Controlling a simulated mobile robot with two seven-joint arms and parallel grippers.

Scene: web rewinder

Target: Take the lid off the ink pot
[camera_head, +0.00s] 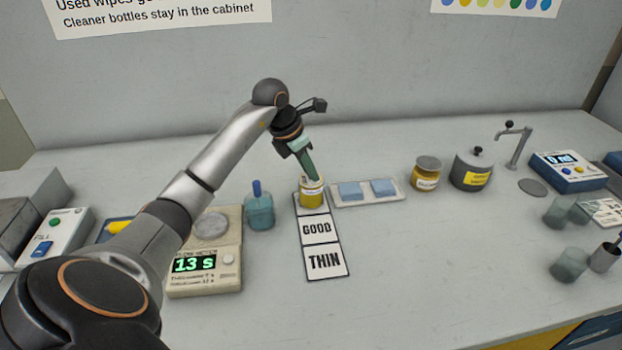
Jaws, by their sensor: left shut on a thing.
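A dark grey pot (472,174) with a yellow label and a round black knob on its lid (477,155) stands at the right of the bench. A yellow jar (425,181) with a grey lid (428,163) stands just left of it. Both lids are on; the labels are too small to read, so which one is the ink pot I cannot tell. My left gripper (311,179) points down at mid-bench, shut on a small yellow container (312,197) with a white label, over the top card. The gripper is well left of both lidded pots. My right gripper is not in view.
A tray (346,202) with two blue pads is to the right. The front middle is clear.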

